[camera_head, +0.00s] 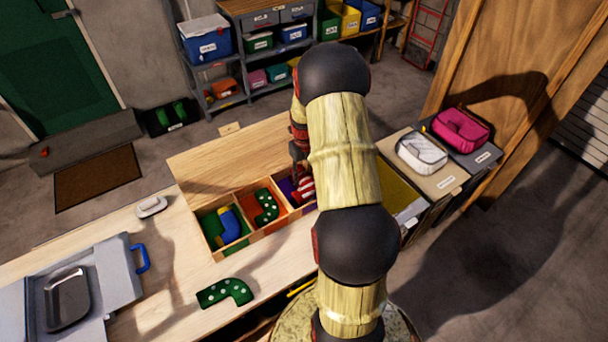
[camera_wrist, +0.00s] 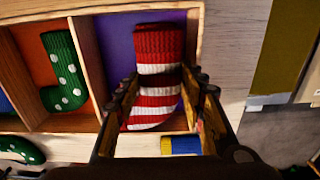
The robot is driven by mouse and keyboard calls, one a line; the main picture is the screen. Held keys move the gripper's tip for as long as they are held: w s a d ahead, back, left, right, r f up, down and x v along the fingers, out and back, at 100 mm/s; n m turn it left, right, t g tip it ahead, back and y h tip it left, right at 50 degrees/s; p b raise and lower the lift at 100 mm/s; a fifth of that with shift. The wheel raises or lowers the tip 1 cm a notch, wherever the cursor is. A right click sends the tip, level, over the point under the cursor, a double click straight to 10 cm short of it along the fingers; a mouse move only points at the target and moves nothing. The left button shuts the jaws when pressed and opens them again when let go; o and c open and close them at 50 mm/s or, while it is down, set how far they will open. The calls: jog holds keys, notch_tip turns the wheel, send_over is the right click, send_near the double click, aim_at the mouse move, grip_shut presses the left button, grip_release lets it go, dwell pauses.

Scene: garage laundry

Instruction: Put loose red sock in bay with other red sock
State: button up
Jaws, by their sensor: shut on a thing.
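A red-and-white striped sock (camera_wrist: 157,75) is between the fingers of my gripper (camera_wrist: 160,90), which is shut on it. In the wrist view it sits over the purple-floored bay (camera_wrist: 117,45), its foot end near the bay's front wall. I cannot tell whether it touches the floor, or whether a second red sock lies under it. In the head view, the striped red (camera_head: 305,188) shows at the right bay of the wooden box (camera_head: 238,251), partly hidden by my arm.
The middle, orange bay holds a green dotted sock (camera_head: 266,205); the left, green bay holds a blue sock (camera_head: 229,227). A loose green dotted sock (camera_head: 225,291) lies in front of the box. A blue-and-yellow item (camera_wrist: 182,145) lies just outside the purple bay.

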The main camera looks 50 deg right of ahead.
aim_at(304, 176)
jog(key=o, duration=1)
jog(key=shift+o, duration=0.5)
notch_tip(304, 176, up, 13)
jog(key=p, duration=0.2)
jog(key=w+a+r+n+t, duration=0.1)
jog(key=w+a+r+n, duration=0.1)
jog(key=a+r+n, duration=0.75)
jog(key=s+a+r+n+t, duration=0.1)
jog(key=s+a+r+n, duration=0.25)
jog(key=a+n, duration=0.3)
jog(key=s+a+r+n+t, duration=0.1)
jog(key=s+a+r+n, duration=0.1)
jog(key=a+r+n, duration=0.35)
jog(key=s+a+r+n+t, duration=0.1)
jog(key=s+a+r+n, duration=0.15)
jog(key=a+n, duration=0.55)
jog(key=s+a+n+t, duration=0.1)
jog(key=s+a+n, duration=0.7)
jog(key=s+n, duration=0.1)
jog(key=shift+r+n+t, duration=0.2)
jog(key=shift+n+t, duration=0.1)
jog(key=shift+n, duration=0.25)
